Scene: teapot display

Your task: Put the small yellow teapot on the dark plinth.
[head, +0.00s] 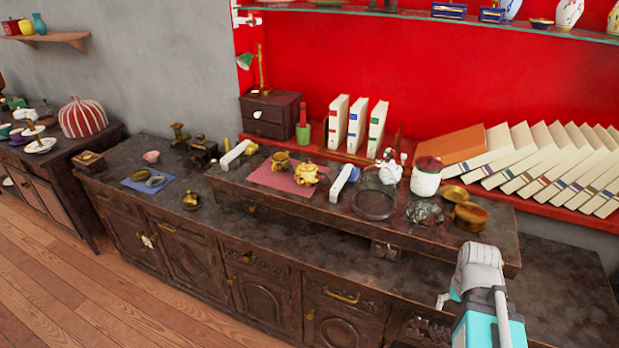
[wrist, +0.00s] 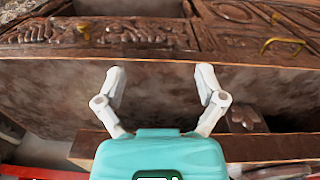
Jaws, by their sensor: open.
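A shiny yellow teapot (head: 307,174) stands upright on a pink mat (head: 268,181) on the raised wooden shelf in the head view. A smaller yellow pot (head: 281,161) stands behind it to the left; I cannot tell whether it is a teapot. A dark round stand (head: 374,205) on the same shelf, right of the mat, may be the plinth; I cannot tell for sure. My gripper (wrist: 162,80) is open and empty in the wrist view, over the dark cabinet top. In the head view it is at the lower right, well apart from both pots.
Leaning books (head: 545,160) stand behind. The cabinet top in front of the shelf is mostly clear.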

